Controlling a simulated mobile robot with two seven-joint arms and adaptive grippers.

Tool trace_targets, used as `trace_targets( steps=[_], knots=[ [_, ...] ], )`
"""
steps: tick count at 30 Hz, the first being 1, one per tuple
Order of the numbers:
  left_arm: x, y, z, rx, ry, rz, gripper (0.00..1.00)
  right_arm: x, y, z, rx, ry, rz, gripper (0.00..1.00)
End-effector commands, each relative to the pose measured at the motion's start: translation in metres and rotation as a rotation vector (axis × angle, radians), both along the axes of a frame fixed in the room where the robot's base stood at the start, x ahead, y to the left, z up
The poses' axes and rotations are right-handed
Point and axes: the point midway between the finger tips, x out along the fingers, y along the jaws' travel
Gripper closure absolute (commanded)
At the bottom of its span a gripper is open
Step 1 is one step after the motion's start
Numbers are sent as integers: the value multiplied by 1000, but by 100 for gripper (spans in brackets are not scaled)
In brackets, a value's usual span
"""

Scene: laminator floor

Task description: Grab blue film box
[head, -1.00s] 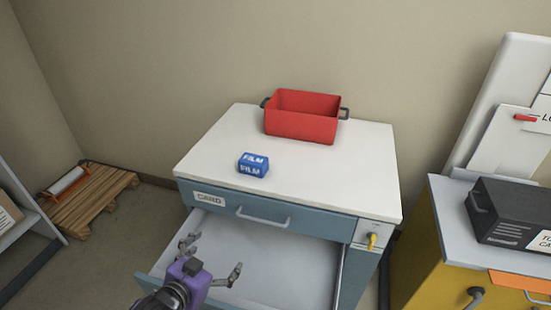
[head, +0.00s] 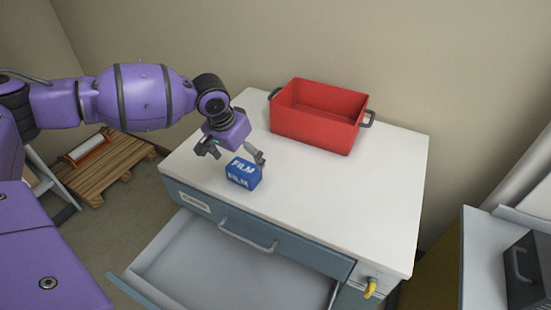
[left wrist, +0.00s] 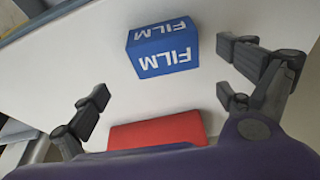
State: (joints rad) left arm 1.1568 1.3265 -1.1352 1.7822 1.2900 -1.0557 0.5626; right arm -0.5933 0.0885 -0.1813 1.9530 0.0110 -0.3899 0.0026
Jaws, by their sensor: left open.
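The blue film box (head: 243,173), with white FILM lettering, sits on the white cabinet top near its front left edge. My left gripper (head: 234,157) is open just behind and above the box in the head view, its fingers spread to either side. In the left wrist view the box (left wrist: 163,48) is beyond the fingertips, and nothing is between the fingers of my left gripper (left wrist: 160,95). I cannot tell from the head view whether a finger touches the box. My right gripper is not in view.
A red bin (head: 318,117) with dark handles stands at the back of the white cabinet top (head: 340,200). The drawer (head: 210,265) below is pulled open and looks empty. A yellow key (head: 370,288) sticks out at the front right. A wooden pallet (head: 105,170) lies on the floor at left.

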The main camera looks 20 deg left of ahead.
Motion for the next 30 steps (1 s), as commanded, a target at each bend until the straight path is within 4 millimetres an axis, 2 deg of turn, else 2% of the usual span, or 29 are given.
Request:
trace_targets(
  steps=[11, 18, 27, 30],
  knots=[
    [12, 1, -39, 2, 4, 18, 4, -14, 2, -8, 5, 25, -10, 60],
    [21, 1, -71, 1, 4, 17, 4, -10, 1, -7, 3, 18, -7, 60],
    [23, 1, -75, 2, 2, 17, 4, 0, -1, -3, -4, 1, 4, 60],
    [23, 1, -75, 1, 2, 17, 17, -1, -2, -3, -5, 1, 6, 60]
  ],
)
